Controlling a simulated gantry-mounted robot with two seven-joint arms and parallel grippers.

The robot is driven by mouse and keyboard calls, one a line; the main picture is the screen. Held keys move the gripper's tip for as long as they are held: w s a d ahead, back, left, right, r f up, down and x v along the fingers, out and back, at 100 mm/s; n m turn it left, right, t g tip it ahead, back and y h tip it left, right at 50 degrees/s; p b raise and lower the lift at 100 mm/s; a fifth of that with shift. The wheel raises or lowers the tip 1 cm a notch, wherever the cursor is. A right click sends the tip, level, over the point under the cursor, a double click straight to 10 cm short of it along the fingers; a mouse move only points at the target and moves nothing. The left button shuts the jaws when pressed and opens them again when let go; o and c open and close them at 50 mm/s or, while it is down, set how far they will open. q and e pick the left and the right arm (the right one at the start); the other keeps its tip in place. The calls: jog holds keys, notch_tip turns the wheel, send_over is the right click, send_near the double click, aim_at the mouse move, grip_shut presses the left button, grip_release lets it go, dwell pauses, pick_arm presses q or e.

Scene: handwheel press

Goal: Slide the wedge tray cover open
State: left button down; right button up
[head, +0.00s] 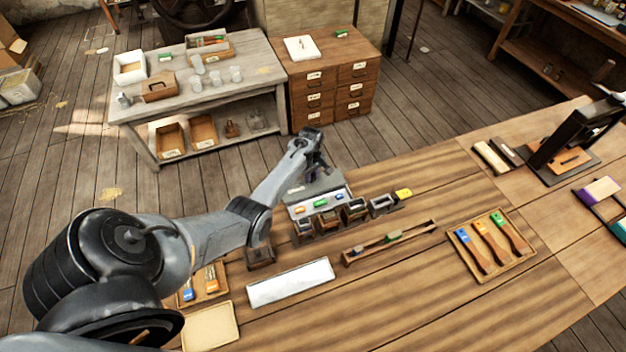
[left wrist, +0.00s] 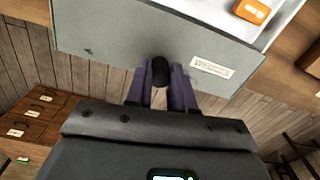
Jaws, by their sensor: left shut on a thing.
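The wedge tray (head: 297,212) stands near the far edge of the bench, with orange, green and blue wedges showing in its open front part. Its grey sliding cover (head: 312,187) lies over the far part, partly hidden by my arm. In the left wrist view, the cover (left wrist: 120,40) carries a label reading "WEDGES" and a black knob (left wrist: 160,68). My left gripper (head: 318,168) is at the cover's far side, its purple fingers shut on the knob. An orange wedge (left wrist: 252,11) shows in the white tray interior beside the cover. My right gripper is not in view.
Several dark stamp-like blocks (head: 329,221) stand just in front of the tray. A narrow wooden rack (head: 390,241), a white plate (head: 290,283) and a tray of coloured-handled tools (head: 491,243) lie nearer. Beyond the bench edge are a drawer cabinet (head: 333,80) and floor.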

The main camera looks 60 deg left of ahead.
pick_arm(q)
jog(key=shift+a+f, duration=0.1)
jog(key=c, duration=1.4)
grip_release()
jog(key=o, duration=0.4)
jog(key=shift+a, duration=0.1)
jog(key=shift+o, duration=0.2)
notch_tip(320, 180, up, 11)
jog(key=shift+p, duration=0.45)
